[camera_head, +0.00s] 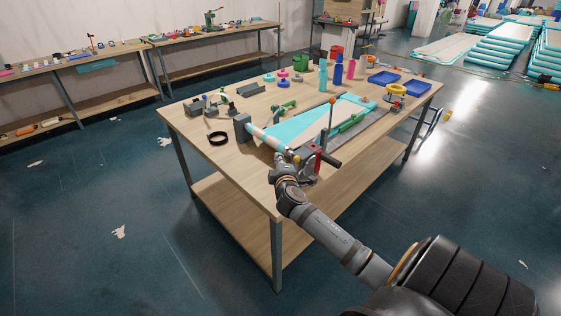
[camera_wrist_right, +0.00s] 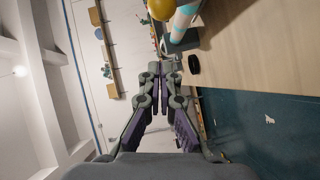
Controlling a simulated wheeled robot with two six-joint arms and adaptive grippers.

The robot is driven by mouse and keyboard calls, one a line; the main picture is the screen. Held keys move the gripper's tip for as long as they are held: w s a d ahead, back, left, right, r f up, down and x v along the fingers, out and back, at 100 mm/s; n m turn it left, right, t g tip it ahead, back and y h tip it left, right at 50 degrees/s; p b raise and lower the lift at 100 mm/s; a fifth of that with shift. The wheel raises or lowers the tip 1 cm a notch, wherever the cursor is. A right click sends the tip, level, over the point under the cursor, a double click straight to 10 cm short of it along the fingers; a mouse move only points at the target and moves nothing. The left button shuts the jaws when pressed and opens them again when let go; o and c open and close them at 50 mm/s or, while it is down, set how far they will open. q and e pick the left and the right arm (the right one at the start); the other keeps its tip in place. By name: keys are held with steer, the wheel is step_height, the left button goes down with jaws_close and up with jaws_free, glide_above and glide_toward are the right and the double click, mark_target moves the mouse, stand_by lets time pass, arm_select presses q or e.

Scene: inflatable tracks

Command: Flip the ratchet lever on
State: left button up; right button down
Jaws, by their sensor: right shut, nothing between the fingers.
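A tool with a red part (camera_head: 317,160) and a dark base stands at the near edge of the workbench. A thin upright lever with an orange ball knob (camera_head: 332,101) rises at this tool; I cannot tell for sure that it is the ratchet lever. A short black handle (camera_head: 330,160) sticks out to the right. My right gripper (camera_head: 281,157) is just left of the tool, at the bench's near edge. It also shows in the wrist view (camera_wrist_right: 160,72), with its fingers together and nothing between them. Contact with the tool cannot be made out. My left gripper is out of view.
The wooden workbench (camera_head: 181,118) holds a turquoise sheet (camera_head: 290,128), a striped tube (camera_head: 270,143) on a grey block (camera_head: 242,127), a black ring (camera_head: 218,138), bottles (camera_head: 337,75) and blue trays (camera_head: 383,78). The floor to the left is mostly clear.

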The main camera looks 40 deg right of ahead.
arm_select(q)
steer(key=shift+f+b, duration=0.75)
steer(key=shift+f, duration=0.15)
arm_select(e)
steer(key=v, duration=0.8)
steer(key=shift+s, duration=0.5)
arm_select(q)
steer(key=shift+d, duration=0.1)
